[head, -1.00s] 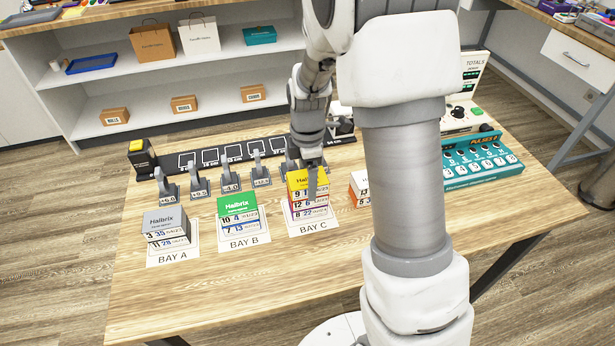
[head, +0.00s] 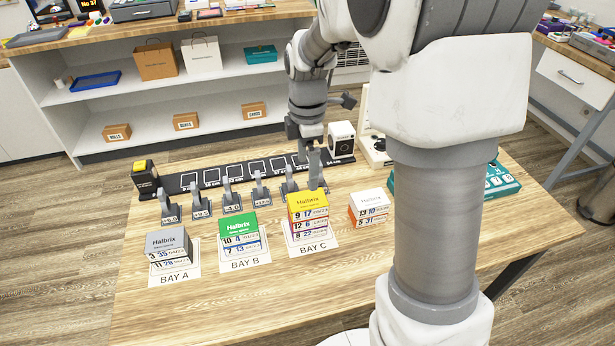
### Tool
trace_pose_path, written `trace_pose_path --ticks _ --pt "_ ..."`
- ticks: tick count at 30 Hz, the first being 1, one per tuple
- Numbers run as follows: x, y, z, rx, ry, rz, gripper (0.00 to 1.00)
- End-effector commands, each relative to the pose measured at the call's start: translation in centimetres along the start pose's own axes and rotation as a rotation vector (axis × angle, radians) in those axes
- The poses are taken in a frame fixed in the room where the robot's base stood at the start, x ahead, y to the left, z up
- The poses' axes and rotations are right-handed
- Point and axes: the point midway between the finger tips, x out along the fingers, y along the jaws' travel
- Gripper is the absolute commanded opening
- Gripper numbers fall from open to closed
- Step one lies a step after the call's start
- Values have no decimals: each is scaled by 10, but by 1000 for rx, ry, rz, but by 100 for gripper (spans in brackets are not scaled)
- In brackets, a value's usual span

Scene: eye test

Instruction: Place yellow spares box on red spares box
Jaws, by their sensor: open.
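The yellow spares box (head: 308,203) is the top box of the stack at Bay C, with its lid up and level. It rests on boxes with white number fronts. A thin reddish band (head: 310,220) shows just below it, probably the red spares box, mostly covered. My gripper (head: 315,184) points down just behind and above the yellow box, with a finger near its back edge. It is open and holds nothing visible. I cannot tell whether the finger touches the box.
A grey-topped stack (head: 168,242) stands at Bay A and a green-topped one (head: 239,227) at Bay B. A white-and-orange stack (head: 369,207) stands right of Bay C. Grey levers (head: 230,193) line up behind. The front wooden tabletop (head: 240,300) is clear. My arm hides part of the right side.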

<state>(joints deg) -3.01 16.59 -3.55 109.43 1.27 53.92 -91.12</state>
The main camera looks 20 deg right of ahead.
Motion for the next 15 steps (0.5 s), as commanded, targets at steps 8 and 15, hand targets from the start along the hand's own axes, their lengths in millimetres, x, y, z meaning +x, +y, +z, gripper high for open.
trace_pose_path --ticks 8,15 --pt "-32 -14 0 113 6 39 100" --pt "-85 -66 0 517 56 164 100"
